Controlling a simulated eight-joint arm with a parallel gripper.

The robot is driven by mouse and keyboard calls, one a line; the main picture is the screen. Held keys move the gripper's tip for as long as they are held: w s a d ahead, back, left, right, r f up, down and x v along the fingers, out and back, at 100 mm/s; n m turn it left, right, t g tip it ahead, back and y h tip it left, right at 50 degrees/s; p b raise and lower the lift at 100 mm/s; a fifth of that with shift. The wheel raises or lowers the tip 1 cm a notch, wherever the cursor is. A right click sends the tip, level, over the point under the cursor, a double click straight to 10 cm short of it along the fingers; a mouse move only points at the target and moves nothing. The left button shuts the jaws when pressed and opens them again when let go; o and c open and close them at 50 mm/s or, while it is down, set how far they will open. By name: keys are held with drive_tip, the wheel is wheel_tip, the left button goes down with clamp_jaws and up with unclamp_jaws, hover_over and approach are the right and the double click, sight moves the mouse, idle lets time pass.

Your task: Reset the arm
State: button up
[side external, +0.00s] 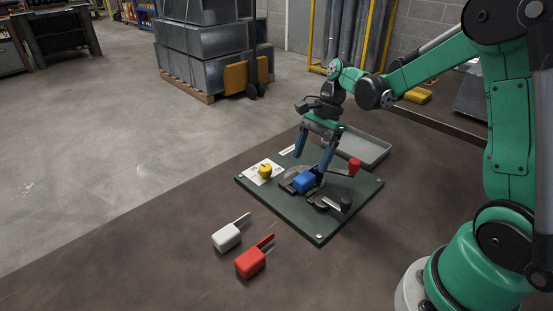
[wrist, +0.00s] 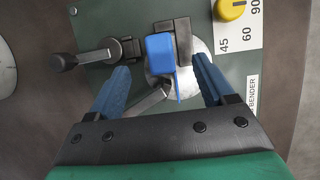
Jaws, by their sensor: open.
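My gripper (side external: 314,154) is open, its two blue fingers pointing down above a dark green bender board (side external: 323,232). A blue block (side external: 305,182) sits on the board between dark clamp parts, just below my fingers. In the wrist view the blue block (wrist: 160,52) shows ahead of and between the spread fingertips, with a thin blue strip running from it. My gripper (wrist: 160,80) holds nothing there. I cannot tell whether a finger touches the block.
A red-knobbed lever (side external: 354,166), a black-knobbed clamp lever (side external: 345,204) and a yellow knob (side external: 265,170) stand up from the board. White (side external: 227,237) and red (side external: 251,262) handled blocks lie in front. A grey tray (side external: 365,150) sits behind. The table's left side is clear.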

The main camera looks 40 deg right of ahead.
drive_tip(key=shift+v, duration=0.8)
drive_tip(key=s+a+r+n+t+h, duration=0.4)
drive_tip(key=s+a+r+n+t, duration=0.1)
drive_tip(key=n, duration=1.3)
drive_tip(key=shift+s+a+r+t, duration=0.4)
drive_tip(key=shift+s+a+t, duration=0.35)
drive_tip(key=shift+a+t, duration=0.35)
